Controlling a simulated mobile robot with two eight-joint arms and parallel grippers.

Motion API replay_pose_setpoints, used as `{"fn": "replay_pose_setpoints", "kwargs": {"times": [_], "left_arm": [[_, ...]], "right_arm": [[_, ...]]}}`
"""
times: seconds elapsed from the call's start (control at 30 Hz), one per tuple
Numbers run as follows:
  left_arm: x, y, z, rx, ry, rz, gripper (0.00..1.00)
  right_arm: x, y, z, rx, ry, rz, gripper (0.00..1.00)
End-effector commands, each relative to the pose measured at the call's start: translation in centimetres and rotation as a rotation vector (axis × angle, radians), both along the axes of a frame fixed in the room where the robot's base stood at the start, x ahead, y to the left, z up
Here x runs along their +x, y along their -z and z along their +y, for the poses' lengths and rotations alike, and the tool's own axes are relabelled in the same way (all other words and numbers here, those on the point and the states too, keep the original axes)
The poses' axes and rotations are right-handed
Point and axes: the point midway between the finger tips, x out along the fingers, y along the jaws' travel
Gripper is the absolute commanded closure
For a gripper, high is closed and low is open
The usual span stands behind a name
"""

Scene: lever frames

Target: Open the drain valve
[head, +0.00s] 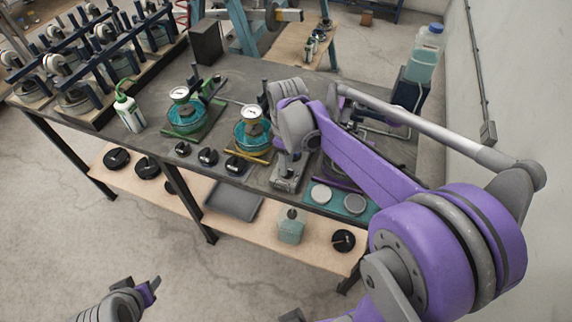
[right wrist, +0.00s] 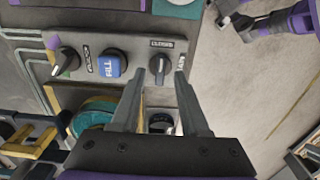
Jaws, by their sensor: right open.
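In the right wrist view, a grey panel (right wrist: 128,32) carries a black valve knob (right wrist: 160,72) with a CLOSED label above it and an OPEN label to its right. The knob's handle points towards CLOSED. My right gripper (right wrist: 160,76) is open, its fingertips on either side of this knob; contact is unclear. A second black knob (right wrist: 66,61) and a blue FILL button (right wrist: 112,63) sit to its left. No drain marking is readable. My left gripper (head: 150,291) is low at the left, away from the bench.
The dark bench (head: 232,72) holds two teal round pots with gauges (head: 184,115) (head: 252,132) and a green-capped bottle (head: 129,111). A rack of similar units (head: 82,62) stands at the back left. The floor in front is clear.

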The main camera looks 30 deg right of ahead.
Motion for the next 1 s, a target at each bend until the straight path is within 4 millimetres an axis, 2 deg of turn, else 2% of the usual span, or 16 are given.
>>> {"fn": "replay_pose_setpoints", "kwargs": {"times": [0.17, 0.47, 0.57, 0.73, 1.0], "left_arm": [[-0.1, 0.2, 0.0, 0.0, 0.0, 0.001, 0.5], [-0.1, 0.1, 0.0, 0.0, 0.0, 0.001, 0.5], [-0.1, 0.1, 0.0, 0.0, 0.0, 0.001, 0.5], [-0.1, 0.1, 0.0, 0.0, 0.0, 0.001, 0.5], [-0.1, 0.1, 0.0, 0.0, 0.0, 0.001, 0.5]], "right_arm": [[0.0, 1.6, 0.0, 0.0, 0.0, 0.0, 0.55], [0.0, 1.9, 0.0, 0.0, 0.0, -0.001, 0.55], [0.0, 1.9, 0.0, 0.0, 0.0, -0.001, 0.69], [0.0, 1.8, 0.0, -0.001, 0.0, -0.001, 1.0], [0.0, 1.8, 0.0, -0.001, 0.001, -0.001, 1.0]]}}
